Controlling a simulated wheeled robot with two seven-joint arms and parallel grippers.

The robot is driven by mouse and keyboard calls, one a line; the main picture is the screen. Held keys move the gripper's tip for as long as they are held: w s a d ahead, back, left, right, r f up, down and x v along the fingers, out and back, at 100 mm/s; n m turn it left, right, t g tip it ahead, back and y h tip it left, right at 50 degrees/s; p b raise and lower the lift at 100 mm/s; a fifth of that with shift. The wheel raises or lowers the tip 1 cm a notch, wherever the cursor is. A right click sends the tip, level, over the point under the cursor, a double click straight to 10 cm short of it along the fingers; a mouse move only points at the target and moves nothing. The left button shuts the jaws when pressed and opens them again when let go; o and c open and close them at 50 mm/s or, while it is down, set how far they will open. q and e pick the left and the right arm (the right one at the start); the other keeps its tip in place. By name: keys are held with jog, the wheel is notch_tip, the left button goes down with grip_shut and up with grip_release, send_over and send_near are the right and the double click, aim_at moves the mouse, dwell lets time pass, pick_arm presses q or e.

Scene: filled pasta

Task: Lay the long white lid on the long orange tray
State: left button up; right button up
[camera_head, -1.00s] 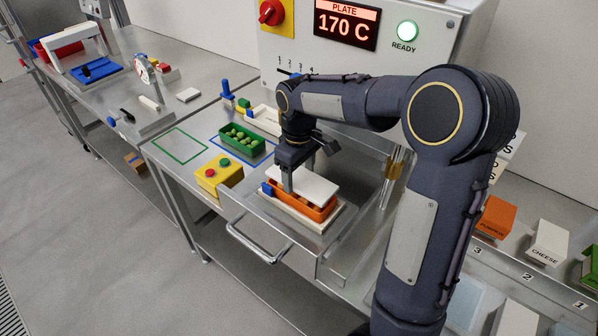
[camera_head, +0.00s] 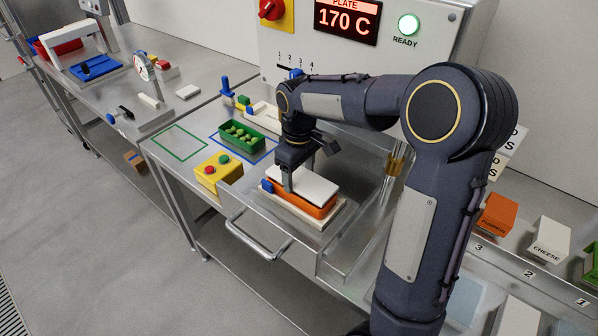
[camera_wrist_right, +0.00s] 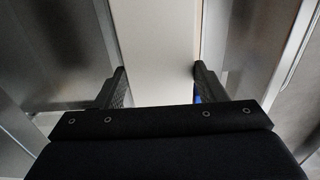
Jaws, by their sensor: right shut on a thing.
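The long white lid (camera_head: 306,186) lies level over the long orange tray (camera_head: 317,210), lined up with it. Little or no gap shows between them; I cannot tell whether the lid bears fully on the rim. My right gripper (camera_head: 288,184) is shut on the lid near its left part. In the right wrist view, the lid (camera_wrist_right: 156,45) runs between the two fingers of the gripper (camera_wrist_right: 160,88). The tray stands on a pale board (camera_head: 327,221) and has a blue block (camera_head: 266,185) at its left end. The tray's inside is hidden. My left gripper is not in view.
A green tray (camera_head: 243,138) with filled pieces stands behind left, near a yellow button box (camera_head: 219,173). A panel reading 170 C stands behind. The green-outlined area (camera_head: 178,143) is empty.

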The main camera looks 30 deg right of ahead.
aim_at(299, 181)
dwell(0.3)
jog(key=o, duration=1)
jog(key=shift+o, duration=0.2)
notch_tip(299, 181, up, 7)
jog(key=shift+r, duration=0.35)
